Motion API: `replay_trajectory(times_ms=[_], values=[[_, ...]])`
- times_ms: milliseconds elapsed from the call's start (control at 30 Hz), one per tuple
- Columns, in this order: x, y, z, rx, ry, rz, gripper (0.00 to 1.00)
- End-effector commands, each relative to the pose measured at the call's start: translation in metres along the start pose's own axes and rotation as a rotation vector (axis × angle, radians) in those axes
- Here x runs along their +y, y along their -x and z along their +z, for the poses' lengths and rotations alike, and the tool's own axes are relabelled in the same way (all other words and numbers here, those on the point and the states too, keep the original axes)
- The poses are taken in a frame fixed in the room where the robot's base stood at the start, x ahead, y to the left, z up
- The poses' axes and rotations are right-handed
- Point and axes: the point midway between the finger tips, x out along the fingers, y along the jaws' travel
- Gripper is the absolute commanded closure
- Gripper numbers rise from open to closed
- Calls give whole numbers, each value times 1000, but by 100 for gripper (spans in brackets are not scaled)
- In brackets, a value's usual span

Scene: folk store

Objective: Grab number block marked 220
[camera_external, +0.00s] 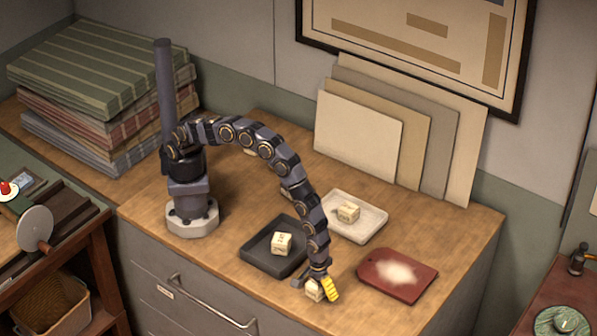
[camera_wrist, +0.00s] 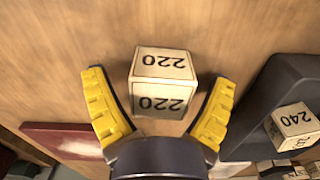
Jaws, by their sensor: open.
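The cream number block marked 220 (camera_wrist: 162,82) sits between the two yellow fingers of my gripper (camera_wrist: 160,112) in the wrist view. Its printed numbers show on two faces, upside down in that view. The fingers are open, with a gap on each side of the block. In the external view my gripper (camera_external: 318,286) is low over the front edge area of the wooden cabinet top, and the block (camera_external: 313,291) shows partly behind a finger.
A white tray (camera_external: 373,227) holds one more block (camera_external: 348,212). A red board (camera_external: 372,278) with white powder lies at right. Panels (camera_external: 357,137) lean at the back.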

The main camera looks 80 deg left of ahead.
Motion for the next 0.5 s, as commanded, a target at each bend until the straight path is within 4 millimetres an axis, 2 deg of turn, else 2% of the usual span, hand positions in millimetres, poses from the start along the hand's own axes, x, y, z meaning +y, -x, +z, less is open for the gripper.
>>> replay_trajectory(times_ms=[100,167,200,267,500], values=[[0,0,0,0,-1,0,17],[0,0,0,0,-1,-1,42],[0,0,0,0,-1,-1,59],[0,0,0,0,-1,-1,81],[0,0,0,0,-1,-2,82]])
